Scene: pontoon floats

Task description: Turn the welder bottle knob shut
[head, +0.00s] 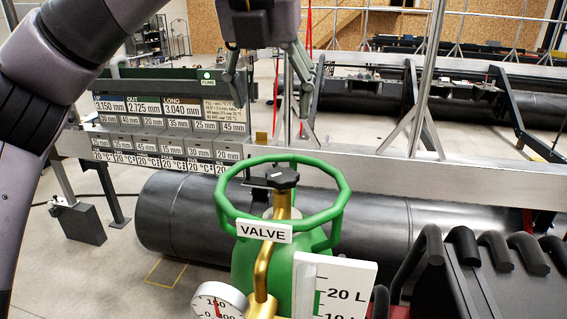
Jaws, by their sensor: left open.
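The black knob (282,178) sits on top of a brass valve stem (283,207), in the middle of a green ring guard (338,205). A white label reading VALVE (264,231) is on the front of the ring. The green bottle (249,265) stands below it. My left gripper (265,112) hangs above and a little left of the knob, fingers spread and pointing down. It is open and empty, apart from the knob and the ring. My right gripper does not show.
A round gauge (217,303) and a white litre scale (335,285) are on the bottle's front. A big black pontoon float (170,215) lies behind. A board of dimension labels (168,115) stands at the left. Black curved hooks (495,250) stand at the right.

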